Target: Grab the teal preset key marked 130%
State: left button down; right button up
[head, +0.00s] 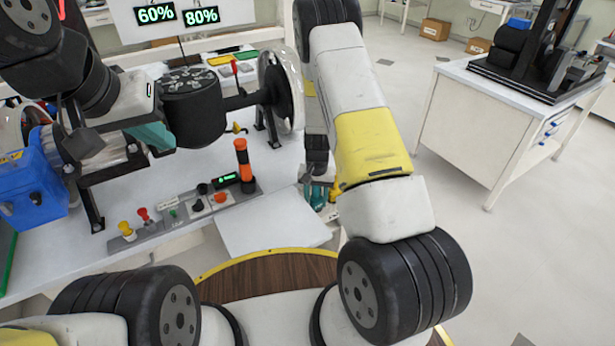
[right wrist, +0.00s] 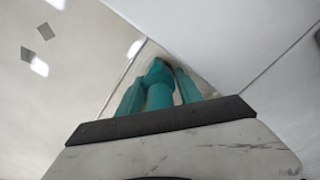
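In the right wrist view, a teal piece with a faceted head and a round shaft (right wrist: 158,88) stands between the two teal fingers of my right gripper (right wrist: 158,92). It looks like the preset key, but no 130% marking is readable. Any gap between fingers and piece is too small to judge. In the head view, my right gripper (head: 318,195) points down beside the right edge of the table, partly hidden by my arm. My left gripper (head: 150,136) is over the left side of the table; its teal fingers are partly hidden and their opening is unclear.
The white table (head: 275,218) holds a control strip (head: 185,215) with knobs and an orange-black post (head: 243,160). A blue box (head: 35,190) stands at the left. A white cabinet (head: 480,125) stands at the right, with clear floor between.

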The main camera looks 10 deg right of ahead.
grip_shut()
jog(key=shift+r, duration=0.15)
